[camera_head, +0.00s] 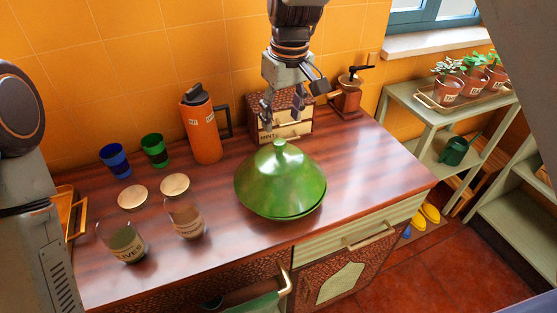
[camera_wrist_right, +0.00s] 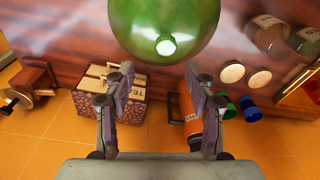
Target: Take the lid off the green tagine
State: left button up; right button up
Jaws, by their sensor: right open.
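The green tagine (camera_head: 280,185) stands on the wooden counter with its cone-shaped lid on its base. The lid's small round knob (camera_head: 279,146) is at the top. My left gripper is not in view; part of my left arm shows at the left edge.
Behind the tagine are a mint box (camera_head: 284,130), an orange flask (camera_head: 202,128) and a coffee grinder (camera_head: 347,96). The counter right of the tagine is clear.

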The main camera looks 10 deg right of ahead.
aim_at(280, 142)
jog(key=shift+a, duration=0.2)
jog(key=shift+s+a+f, duration=0.1)
jog(key=shift+s+f, duration=0.05)
jog(key=shift+f, duration=0.05)
notch_tip(280, 142, down, 6)
jog(key=shift+s+f, duration=0.1)
jog(key=shift+f, duration=0.1)
jog(key=shift+s+a+f, duration=0.1)
jog(key=shift+a+f, duration=0.05)
jog(key=shift+f, duration=0.1)
